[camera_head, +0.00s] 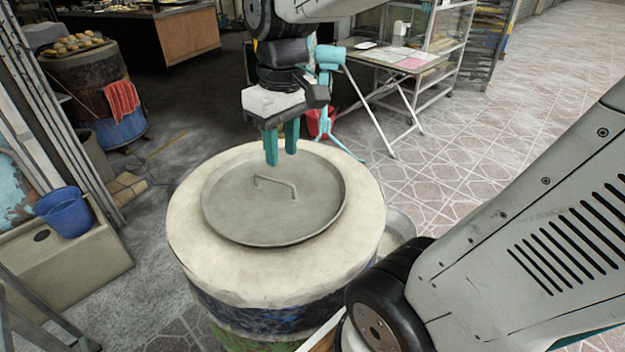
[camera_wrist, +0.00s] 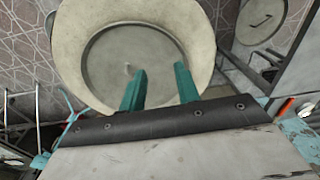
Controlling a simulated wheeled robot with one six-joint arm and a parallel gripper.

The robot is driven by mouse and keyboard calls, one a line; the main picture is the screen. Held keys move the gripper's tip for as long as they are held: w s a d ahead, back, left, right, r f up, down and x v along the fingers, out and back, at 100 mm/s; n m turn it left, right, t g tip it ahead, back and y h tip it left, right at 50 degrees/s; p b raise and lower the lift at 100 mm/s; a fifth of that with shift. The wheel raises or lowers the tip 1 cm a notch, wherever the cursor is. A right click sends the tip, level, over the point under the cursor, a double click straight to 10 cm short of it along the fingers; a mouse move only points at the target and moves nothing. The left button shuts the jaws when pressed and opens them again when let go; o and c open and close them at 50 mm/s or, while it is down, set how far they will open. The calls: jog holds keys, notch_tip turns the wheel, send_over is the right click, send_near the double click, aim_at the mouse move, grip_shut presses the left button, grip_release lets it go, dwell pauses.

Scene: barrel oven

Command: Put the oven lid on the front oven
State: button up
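The front oven (camera_head: 200,262) is a wide round barrel with a cream top and a dark painted side. A round grey oven lid (camera_head: 250,218) with a raised rim and a bent bar handle (camera_head: 275,185) lies flat on its top. In the wrist view the oven top (camera_wrist: 72,60) and lid (camera_wrist: 112,52) show below my gripper, and a finger may hide part of the handle. My gripper (camera_head: 281,158) is open and empty, with two teal fingers pointing down over the lid's back edge, apart from the handle. The wrist view shows the finger gap (camera_wrist: 160,83).
A second barrel (camera_head: 85,90) with a bread tray and red cloth stands at the back left. A blue bucket (camera_head: 65,212) sits on a pale block at left. A folding table (camera_head: 395,60) stands behind. Another round lid-like disc (camera_wrist: 262,18) shows in the wrist view. Paved floor at right is clear.

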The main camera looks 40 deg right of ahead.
jog(key=s+a+m, duration=0.1)
jog(key=s+a, duration=0.1)
jog(key=s, duration=0.8)
jog(key=shift+s+a+f+m+t+h, duration=0.2)
jog(key=shift+f+m+t+h, duration=0.1)
jog(key=shift+m+t, duration=0.1)
dwell(0.4)
